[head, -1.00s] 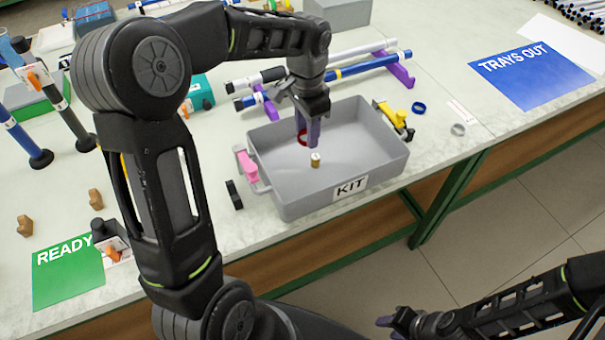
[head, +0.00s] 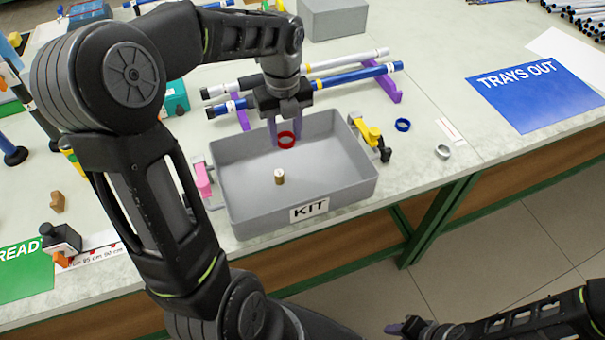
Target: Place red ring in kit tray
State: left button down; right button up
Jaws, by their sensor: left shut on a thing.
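The grey kit tray (head: 340,190) stands on the table and bears a KIT label on its front wall. My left gripper (head: 285,138) reaches over the tray's back part with its fingers pointing down. It is shut on the red ring (head: 286,141), which shows between the fingertips inside the tray's outline. I cannot tell whether the ring touches the tray floor. A small brass cylinder (head: 279,178) stands on the tray floor in front of the ring. My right gripper (head: 405,328) is low at the bottom edge, away from the table; its jaws are too small to judge.
A pink clamp (head: 203,180) is at the tray's left side and a yellow clamp (head: 368,132) at its right. A blue ring (head: 403,125) and a grey ring (head: 443,152) lie to the right. Blue and white rods (head: 340,75) rest on purple supports behind the tray.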

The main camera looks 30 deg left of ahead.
pick_arm(q)
jog(key=shift+f, duration=0.1)
send_over(287, 170)
jog(key=shift+f, duration=3.05)
jog(key=shift+f, duration=1.9)
jog(key=shift+f, duration=0.1)
jog(key=c, duration=0.9)
grip_release()
notch_tip(287, 170, up, 12)
jog(key=shift+r, duration=0.15)
